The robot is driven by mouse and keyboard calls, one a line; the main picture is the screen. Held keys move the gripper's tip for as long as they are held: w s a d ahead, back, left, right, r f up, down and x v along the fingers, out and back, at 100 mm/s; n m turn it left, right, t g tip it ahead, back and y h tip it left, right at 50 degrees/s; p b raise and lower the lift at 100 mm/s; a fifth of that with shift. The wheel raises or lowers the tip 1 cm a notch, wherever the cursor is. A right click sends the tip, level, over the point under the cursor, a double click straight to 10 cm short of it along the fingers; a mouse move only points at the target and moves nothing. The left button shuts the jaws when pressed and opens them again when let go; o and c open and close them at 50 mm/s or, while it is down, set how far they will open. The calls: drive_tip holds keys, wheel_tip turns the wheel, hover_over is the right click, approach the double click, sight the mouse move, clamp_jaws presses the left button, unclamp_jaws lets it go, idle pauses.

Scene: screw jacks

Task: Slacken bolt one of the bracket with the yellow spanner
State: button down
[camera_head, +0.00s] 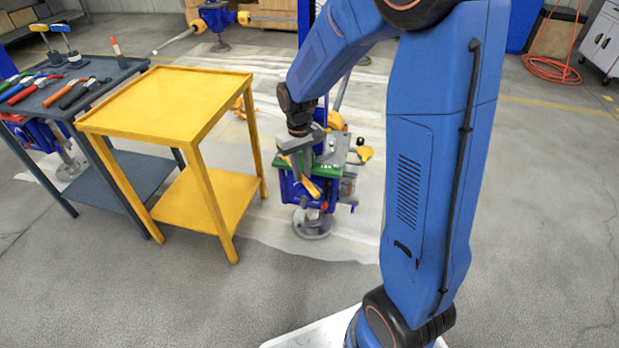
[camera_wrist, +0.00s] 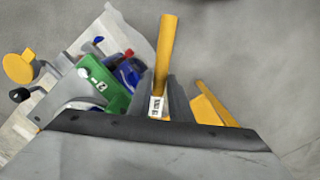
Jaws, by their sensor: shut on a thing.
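My gripper (camera_head: 303,160) is shut on the yellow spanner (camera_head: 312,188), above the blue screw jack (camera_head: 300,192). In the wrist view the yellow spanner (camera_wrist: 167,50) stands up between the grey fingers, with a white label at its lower end. The green bracket (camera_head: 328,158) is on the jack, close beside the gripper. In the wrist view the green bracket (camera_wrist: 115,97) lies left of the fingers and carries a pale round bolt head (camera_wrist: 83,72) and white marks. I cannot tell which bolt is bolt one, nor whether the spanner touches it.
A bare yellow table (camera_head: 170,92) stands left of the jack. A dark grey trolley (camera_head: 110,75) with several coloured-handled tools is farther left. A yellow knob (camera_wrist: 18,68) and a black knob (camera_wrist: 19,95) stick out beside the bracket. Open floor lies in front.

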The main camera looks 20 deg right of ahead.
drive_tip(key=shift+w+a+f, duration=0.1)
drive_tip(key=shift+w+f, duration=0.05)
drive_tip(key=shift+w, duration=0.65)
drive_tip(key=w+a+m, duration=0.4)
drive_tip(key=a+m, duration=0.3)
drive_tip(key=a, duration=0.1)
drive_tip(key=w+a+m, duration=0.4)
drive_tip(key=a+m, duration=0.4)
drive_tip(key=shift+w+a+y, duration=0.3)
drive_tip(key=shift+w, duration=0.05)
drive_tip(key=shift+f, duration=0.85)
